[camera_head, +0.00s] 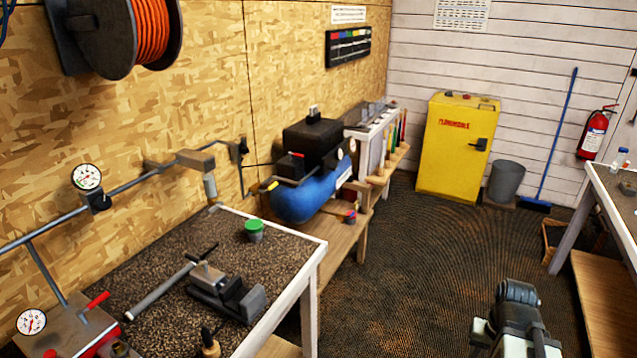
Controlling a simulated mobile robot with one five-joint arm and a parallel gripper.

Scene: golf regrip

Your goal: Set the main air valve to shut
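An air pipe (130,184) runs along the left wall, with a round gauge (87,178) on it. Near the blue compressor tank (305,197), a small yellow lever (269,185) shows close to the end of the pipework. A red lever (96,301) sits at the lower left, by a second gauge (32,321) and a red-and-grey box. No label shows which lever is the main air valve, and whether either is open or shut cannot be told. Part of my grey arm shows at the bottom right, far from both levers; my gripper's fingers are not visible.
A workbench (150,270) at the left carries a vise (228,296) and a green-lidded tin (254,230). A yellow cabinet (456,150), grey bin (506,180) and blue broom (538,204) stand at the back. Another bench (610,190) stands right. Dark floor (430,240) between is clear.

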